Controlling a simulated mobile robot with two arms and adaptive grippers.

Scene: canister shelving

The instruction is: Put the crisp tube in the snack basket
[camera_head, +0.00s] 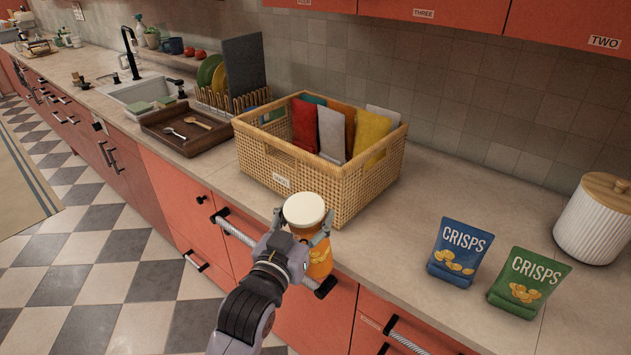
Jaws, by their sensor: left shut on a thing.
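The crisp tube (318,257) is orange with a cream lid and stands upright in my left gripper (303,232). My left gripper is shut on it, with a finger on either side. In the picture the tube overlaps the counter's front edge, just in front of the snack basket. The snack basket (263,160) is a woven tan box with a white label on its front. It holds several upright packets in red, grey, orange, yellow and other colours, toward its back and right. Its left part looks emptier. My right gripper is not in view.
A blue crisps bag (459,252) and a green crisps bag (527,283) stand on the counter (430,190) to the right. A white ribbed canister (596,222) is at the far right. A brown tray (165,140) with spoons and a plate rack lie left of the basket.

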